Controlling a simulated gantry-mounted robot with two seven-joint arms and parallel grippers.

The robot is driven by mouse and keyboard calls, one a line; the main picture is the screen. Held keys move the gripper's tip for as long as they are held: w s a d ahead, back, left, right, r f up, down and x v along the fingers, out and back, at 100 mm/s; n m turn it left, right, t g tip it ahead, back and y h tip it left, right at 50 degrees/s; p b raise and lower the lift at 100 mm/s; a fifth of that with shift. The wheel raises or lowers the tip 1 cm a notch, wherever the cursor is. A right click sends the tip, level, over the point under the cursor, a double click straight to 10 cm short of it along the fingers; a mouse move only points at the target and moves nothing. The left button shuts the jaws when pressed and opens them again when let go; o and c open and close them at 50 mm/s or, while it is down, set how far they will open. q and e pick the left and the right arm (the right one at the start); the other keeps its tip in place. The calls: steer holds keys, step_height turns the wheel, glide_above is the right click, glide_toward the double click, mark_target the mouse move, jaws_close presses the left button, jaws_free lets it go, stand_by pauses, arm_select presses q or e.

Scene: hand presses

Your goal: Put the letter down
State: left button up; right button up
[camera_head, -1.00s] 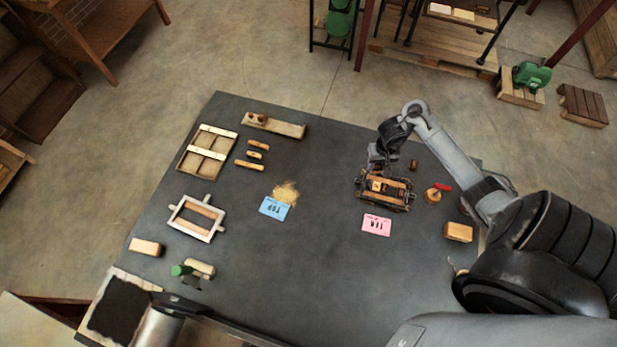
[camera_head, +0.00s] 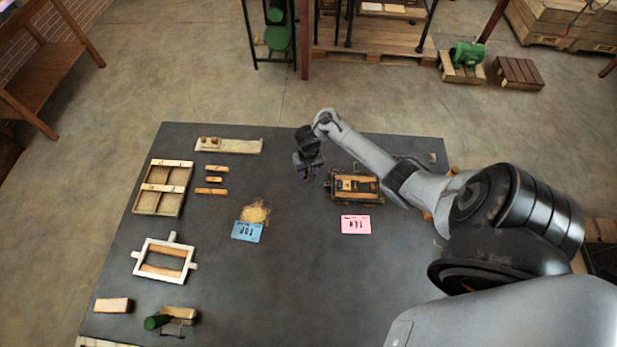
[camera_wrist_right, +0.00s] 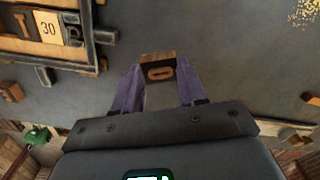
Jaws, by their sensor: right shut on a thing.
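My right gripper (camera_head: 307,172) hangs above the dark table (camera_head: 290,300), left of and slightly behind the small wooden hand press (camera_head: 355,186). In the right wrist view its purple fingers (camera_wrist_right: 160,88) are shut on a small wooden letter block (camera_wrist_right: 158,58) whose face carries an O-like mark. The block appears held clear of the table. In the head view the held block is too small to make out. My left gripper is not in view.
A pink card (camera_head: 355,224) and a blue card marked TOP (camera_head: 247,231) lie in front. Sawdust-like yellow material (camera_head: 255,213), wooden strips (camera_head: 211,192), a compartment tray (camera_head: 163,190) and a white frame (camera_head: 164,260) lie leftward. Bare table lies between sawdust and press.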

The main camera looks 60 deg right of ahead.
steer(key=shift+f+b, duration=0.65)
steer(key=shift+f, duration=1.2)
steer(key=o, duration=0.9)
steer(key=shift+f, duration=0.15)
steer(key=shift+o, duration=0.2)
